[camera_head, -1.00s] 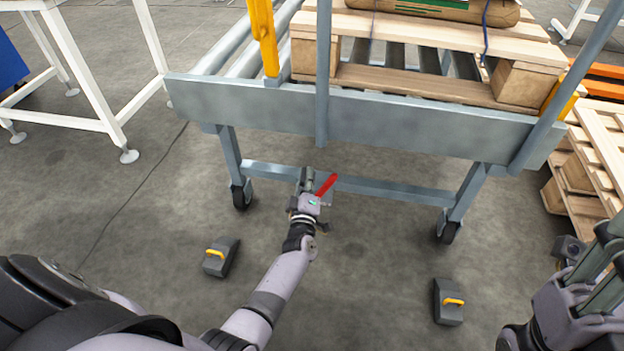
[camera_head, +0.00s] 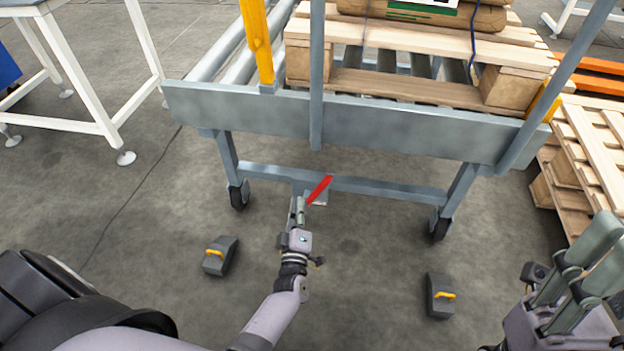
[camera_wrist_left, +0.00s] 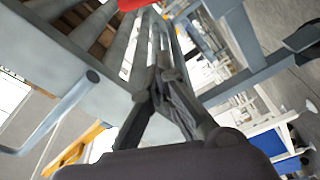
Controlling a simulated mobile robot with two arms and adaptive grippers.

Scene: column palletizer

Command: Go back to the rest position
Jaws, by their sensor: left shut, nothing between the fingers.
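My left gripper (camera_head: 297,213) is in the lower middle of the head view, low in front of the roller cart (camera_head: 390,130). Its fingers are shut and hold nothing. A red lever (camera_head: 320,189) sits at the cart's lower crossbar, just beyond and to the right of the fingertips. In the left wrist view the shut fingers (camera_wrist_left: 160,75) point up toward the rollers, and a red part (camera_wrist_left: 135,4) shows at the top edge.
A wooden pallet (camera_head: 420,88) with sacks lies on the cart. Two grey blocks with yellow handles, the left (camera_head: 220,256) and right (camera_head: 440,296), stand on the floor. A white frame table (camera_head: 85,124) is at left, stacked pallets (camera_head: 575,190) at right.

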